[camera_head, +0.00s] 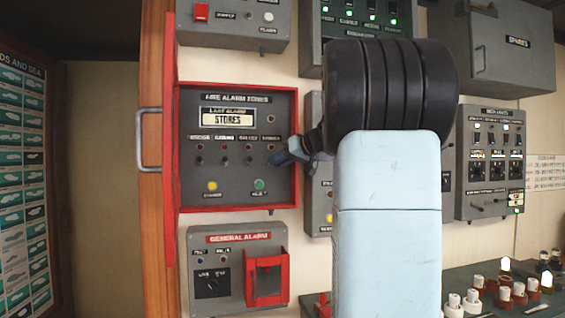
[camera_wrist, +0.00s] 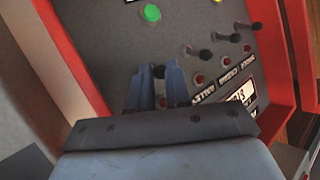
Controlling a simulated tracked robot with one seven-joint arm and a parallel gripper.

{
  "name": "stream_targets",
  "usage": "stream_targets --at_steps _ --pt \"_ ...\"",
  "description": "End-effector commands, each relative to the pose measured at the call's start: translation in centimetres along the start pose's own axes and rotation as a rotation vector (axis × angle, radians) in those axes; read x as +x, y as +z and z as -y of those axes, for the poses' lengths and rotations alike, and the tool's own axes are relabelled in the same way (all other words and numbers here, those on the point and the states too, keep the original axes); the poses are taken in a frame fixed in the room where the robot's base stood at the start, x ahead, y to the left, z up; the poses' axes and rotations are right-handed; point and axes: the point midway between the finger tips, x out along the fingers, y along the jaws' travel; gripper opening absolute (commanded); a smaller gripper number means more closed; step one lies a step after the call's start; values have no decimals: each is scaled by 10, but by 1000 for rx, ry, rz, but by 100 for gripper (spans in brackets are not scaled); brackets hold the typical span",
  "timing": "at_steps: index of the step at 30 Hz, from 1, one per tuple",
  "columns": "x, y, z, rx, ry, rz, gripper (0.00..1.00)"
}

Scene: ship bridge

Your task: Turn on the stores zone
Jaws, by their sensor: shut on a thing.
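The fire alarm zones panel (camera_head: 235,185) is grey in a red frame, and its display (camera_head: 228,117) reads STORES under "last alarm". Below it is a row of labelled dark lamps with toggle switches; three toggles, such as the galley one (camera_wrist: 205,54), show in the wrist view. My gripper (camera_head: 290,157) is at the right end of this row. In the wrist view, my gripper's fingers (camera_wrist: 160,75) are nearly together over the rightmost switch, shut on it. That switch is hidden between the fingers. A dark red lamp (camera_wrist: 163,102) shows beside them.
A yellow button (camera_head: 212,186) and a green button (camera_head: 259,184) sit under the switches. The red frame edge (camera_head: 297,190) is close to my gripper. A general alarm box (camera_head: 236,265) is below. The red door with its handle (camera_head: 148,140) stands open at left.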

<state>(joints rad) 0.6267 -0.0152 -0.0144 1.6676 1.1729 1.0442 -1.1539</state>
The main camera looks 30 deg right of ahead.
Motion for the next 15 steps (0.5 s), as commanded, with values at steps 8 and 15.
stream_targets --at_steps 8,15 --pt "1 0 0 0 -1 0 43" --pt "0 0 0 0 0 0 44"
